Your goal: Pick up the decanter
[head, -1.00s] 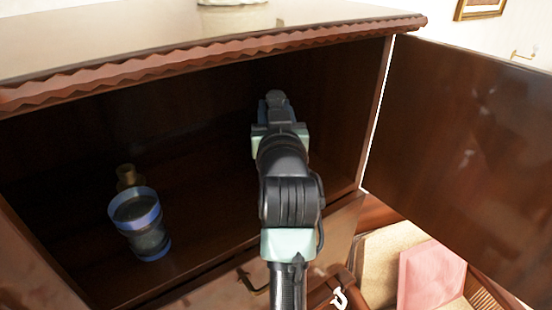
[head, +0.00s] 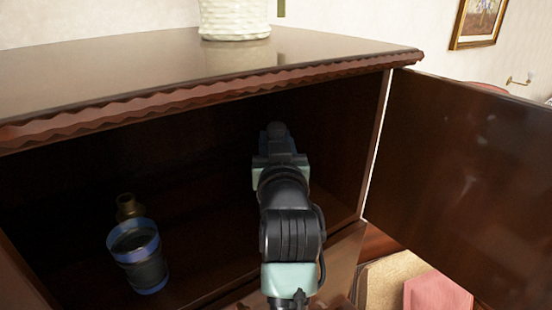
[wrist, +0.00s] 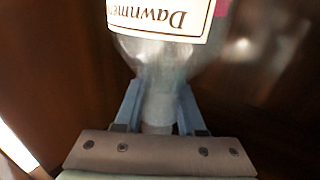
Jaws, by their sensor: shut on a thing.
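In the wrist view a clear glass bottle, which I take as the decanter (wrist: 165,60), has a white label with dark letters reading "Dawnme". My gripper (wrist: 159,108) is shut on its narrow neck, with one blue finger on each side. The bottle's body extends away past the fingertips, and its far end is out of the picture. In the head view my gripper (head: 277,135) is inside the dark wooden cabinet (head: 200,92), toward the right. My arm hides the bottle there, so I cannot tell whether it touches the shelf.
A blue-banded glass (head: 138,256) stands at the cabinet's left front, with a small brass-coloured vessel (head: 128,206) behind it. The open door (head: 460,170) extends to the right. A white pot (head: 234,20) stands on top. The shelf between the glass and my arm looks clear.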

